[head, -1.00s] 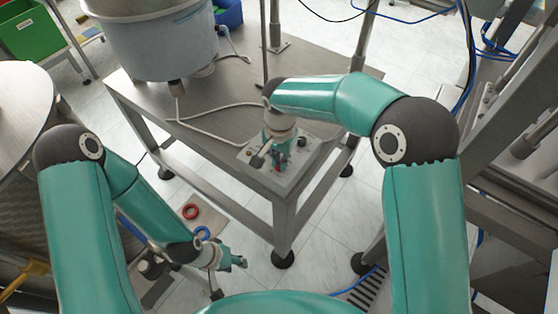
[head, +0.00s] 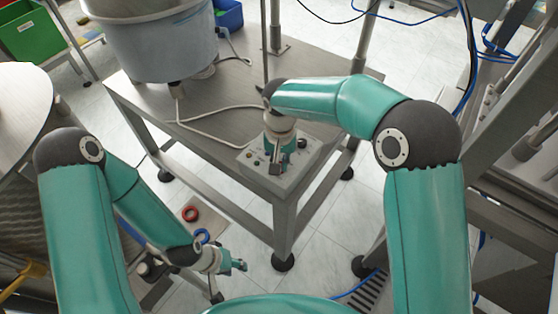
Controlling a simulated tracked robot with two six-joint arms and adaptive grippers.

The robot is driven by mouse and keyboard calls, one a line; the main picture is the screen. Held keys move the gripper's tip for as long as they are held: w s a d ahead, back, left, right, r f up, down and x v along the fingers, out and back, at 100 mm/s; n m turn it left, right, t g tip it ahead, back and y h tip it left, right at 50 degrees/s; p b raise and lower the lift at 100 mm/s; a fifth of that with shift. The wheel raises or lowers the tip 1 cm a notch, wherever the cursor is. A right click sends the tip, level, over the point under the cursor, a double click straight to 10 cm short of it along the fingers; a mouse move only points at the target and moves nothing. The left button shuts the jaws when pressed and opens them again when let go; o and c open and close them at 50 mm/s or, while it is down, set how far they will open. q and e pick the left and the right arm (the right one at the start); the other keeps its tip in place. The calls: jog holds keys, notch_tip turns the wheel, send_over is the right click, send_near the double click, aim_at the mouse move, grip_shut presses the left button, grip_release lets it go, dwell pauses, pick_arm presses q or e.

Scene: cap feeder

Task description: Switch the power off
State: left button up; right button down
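A grey control box (head: 252,164) sits on the near corner of the metal table, with small knobs or buttons on its top. My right gripper (head: 277,165) points down over the middle of the box and covers part of its top. Whether it touches a switch is hidden, and its finger opening cannot be made out. My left gripper (head: 238,266) hangs low at the lower left over the floor, well away from the box. It appears empty, but its finger opening is unclear.
A large grey feeder bowl (head: 155,45) stands at the back left of the metal table (head: 225,95). A pale cable (head: 215,137) runs across the tabletop to the box. A red ring (head: 190,213) and a blue ring (head: 202,235) show below, near my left arm.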

jog(key=shift+w+r, duration=0.25)
jog(key=c, duration=1.2)
grip_release()
jog(key=shift+c, duration=0.2)
jog(key=shift+s+f, duration=0.15)
notch_tip(320, 180, up, 12)
